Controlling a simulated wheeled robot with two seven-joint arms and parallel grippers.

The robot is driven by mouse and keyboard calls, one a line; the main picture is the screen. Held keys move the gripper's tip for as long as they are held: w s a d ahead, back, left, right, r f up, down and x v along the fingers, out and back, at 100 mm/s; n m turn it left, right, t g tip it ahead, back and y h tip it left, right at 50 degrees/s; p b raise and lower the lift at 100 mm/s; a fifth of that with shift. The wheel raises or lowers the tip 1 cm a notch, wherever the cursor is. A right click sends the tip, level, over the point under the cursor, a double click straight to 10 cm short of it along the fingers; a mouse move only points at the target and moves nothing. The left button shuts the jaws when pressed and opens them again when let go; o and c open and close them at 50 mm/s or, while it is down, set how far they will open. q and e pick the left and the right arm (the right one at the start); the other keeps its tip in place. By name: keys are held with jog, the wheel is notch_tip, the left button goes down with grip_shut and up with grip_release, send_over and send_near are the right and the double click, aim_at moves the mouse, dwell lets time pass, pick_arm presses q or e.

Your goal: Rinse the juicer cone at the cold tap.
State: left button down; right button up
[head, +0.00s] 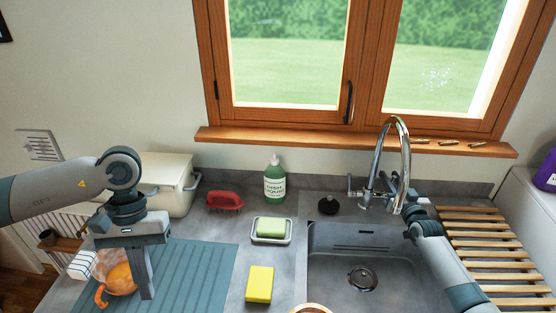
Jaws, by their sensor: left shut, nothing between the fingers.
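An orange piece with a curved handle (118,280), which looks like the juicer, lies on the blue-grey ribbed mat at left. Something clear is beside it, and I cannot make out a separate cone. My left gripper (148,294) points down in front of its right side, shut and empty; I cannot tell whether they touch. The chrome tap (405,150) arches over the sink (335,270), with a lever (351,187) on its left. My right gripper (413,212) is beside the tap's base at right; its fingertips are not clear. No water shows in the basin.
Dish liquid (275,185), a red brush (225,201), a green sponge (270,227) in a dish and a yellow sponge (260,284) stand left of the sink. A wooden slatted rack (490,250) is at right. A round rim (312,309) shows at the bottom edge.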

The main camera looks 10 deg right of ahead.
jog(key=shift+w, duration=1.25)
grip_shut()
